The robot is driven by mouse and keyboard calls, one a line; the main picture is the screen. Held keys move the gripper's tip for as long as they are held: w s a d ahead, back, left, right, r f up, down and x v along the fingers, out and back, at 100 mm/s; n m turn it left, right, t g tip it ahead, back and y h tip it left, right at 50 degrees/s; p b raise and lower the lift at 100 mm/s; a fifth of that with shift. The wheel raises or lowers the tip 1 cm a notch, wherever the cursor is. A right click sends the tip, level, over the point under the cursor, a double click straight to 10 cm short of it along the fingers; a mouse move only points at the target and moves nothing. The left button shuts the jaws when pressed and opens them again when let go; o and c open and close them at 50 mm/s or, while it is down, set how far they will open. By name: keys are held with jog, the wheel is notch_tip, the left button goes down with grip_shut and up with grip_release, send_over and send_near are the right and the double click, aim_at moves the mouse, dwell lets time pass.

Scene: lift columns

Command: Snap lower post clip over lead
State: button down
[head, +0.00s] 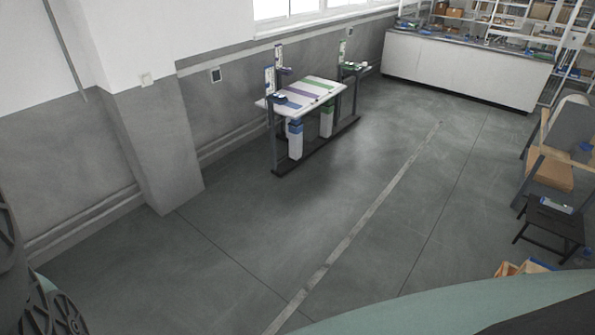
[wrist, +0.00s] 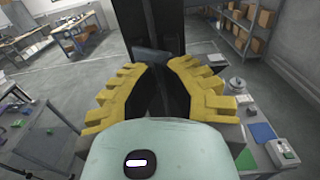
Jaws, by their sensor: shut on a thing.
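In the wrist view my gripper (wrist: 158,80) points away from the camera, its two yellow ribbed fingers with dark inner sides on either side of a dark flat piece (wrist: 153,60) at their tips. The gripper is shut on this piece, which could be the clip; its shape is hard to make out. A black upright post (wrist: 162,25) stands just beyond the fingertips. I cannot tell whether the piece touches it. No lead can be made out. My gripper is not visible in the head view.
In the head view a striped workbench (head: 310,94) on lift columns stands by the wall, with open floor before it. A white cabinet (head: 460,70) is behind. In the wrist view, a table with green pieces (wrist: 262,132) is at right, shelves (wrist: 258,30) behind.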

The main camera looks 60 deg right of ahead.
jog(key=shift+s+a, duration=0.2)
jog(key=shift+a, duration=0.2)
jog(key=d+p, duration=0.2)
jog(key=d, duration=0.5)
dwell(0.5)
jog(key=shift+d+f, duration=0.1)
